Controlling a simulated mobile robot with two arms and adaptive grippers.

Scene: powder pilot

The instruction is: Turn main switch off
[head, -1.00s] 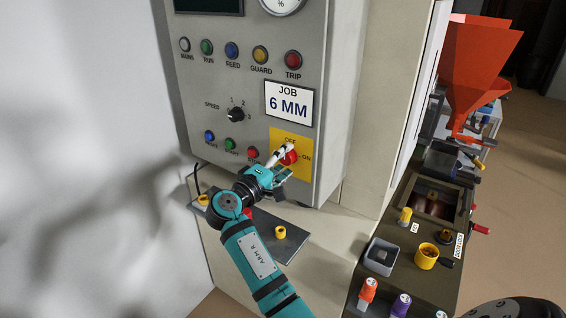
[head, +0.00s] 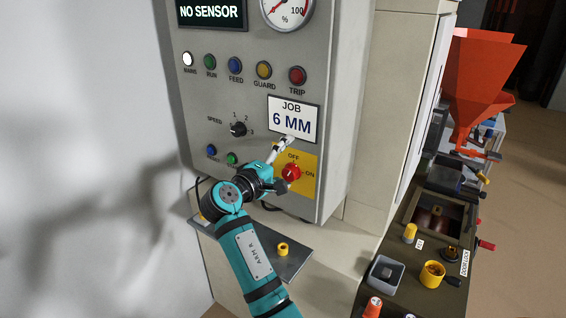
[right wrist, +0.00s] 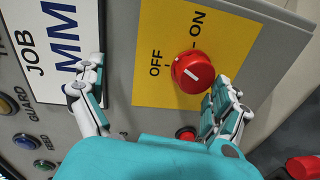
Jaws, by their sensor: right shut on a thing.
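The main switch (head: 291,173) is a red round knob on a yellow plate (head: 308,160) marked OFF and ON, low on the grey panel. In the right wrist view the knob (right wrist: 193,72) shows a white line; I cannot tell surely which position it marks. My right gripper (head: 281,166) is at the plate. In the right wrist view its fingers (right wrist: 160,98) are spread wide, one over the JOB label's edge, the other close beside the knob. My left gripper is not in view.
The panel has a lit white MAINS lamp (head: 188,59), other lamps, a black SPEED knob (head: 238,129), a NO SENSOR display (head: 211,14) and a JOB 6 MM label (head: 293,120). A shelf (head: 292,262) is below. A red hopper (head: 478,80) stands right.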

